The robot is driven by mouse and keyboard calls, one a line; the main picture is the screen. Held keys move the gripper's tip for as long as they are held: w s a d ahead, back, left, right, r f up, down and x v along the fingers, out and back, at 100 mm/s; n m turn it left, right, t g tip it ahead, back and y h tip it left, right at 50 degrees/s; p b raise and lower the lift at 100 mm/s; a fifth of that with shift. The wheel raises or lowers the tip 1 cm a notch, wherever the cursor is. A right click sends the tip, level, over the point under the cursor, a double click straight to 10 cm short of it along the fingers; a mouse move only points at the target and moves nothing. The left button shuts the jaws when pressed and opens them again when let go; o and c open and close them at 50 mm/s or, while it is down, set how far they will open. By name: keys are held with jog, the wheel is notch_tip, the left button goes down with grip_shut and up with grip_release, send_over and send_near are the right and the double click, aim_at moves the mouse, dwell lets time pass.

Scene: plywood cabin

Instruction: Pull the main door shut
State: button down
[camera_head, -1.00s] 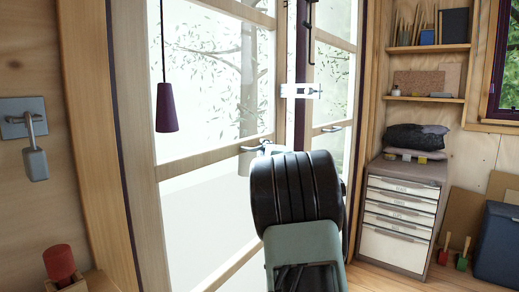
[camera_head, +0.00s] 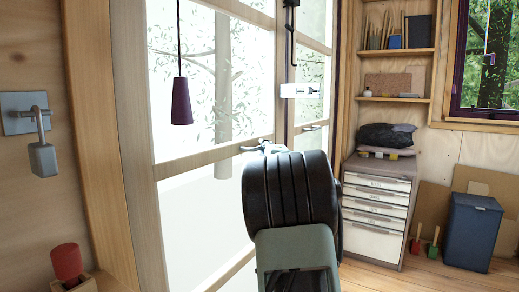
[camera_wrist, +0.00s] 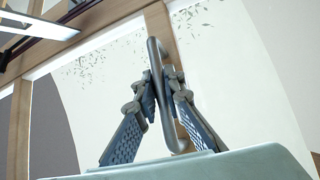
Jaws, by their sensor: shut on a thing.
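The main door (camera_head: 206,158) is a glazed leaf in a pale wood frame, left of centre in the head view. A second glazed leaf (camera_head: 311,63) stands just right of it, with a narrow dark strip between them. The door's grey bar handle (camera_wrist: 181,135) runs upright through the wrist view. My gripper (camera_wrist: 163,82) is shut on this handle, with one finger on either side of it. In the head view my arm hides most of my gripper and the handle.
A purple hanging lamp (camera_head: 181,101) is in front of the glass. A metal drawer cabinet (camera_head: 377,214) stands right of the doors, below shelves (camera_head: 394,99). A blue bin (camera_head: 472,232) is at the far right. A red-topped object (camera_head: 67,262) sits at lower left.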

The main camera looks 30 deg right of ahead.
jog(key=shift+s+d+f, duration=0.35)
jog(key=c, duration=2)
grip_release()
jog(key=shift+s+r, duration=0.25)
jog(key=shift+c, duration=0.2)
jog(key=shift+w+a, duration=0.15)
jog(key=v, duration=1.2)
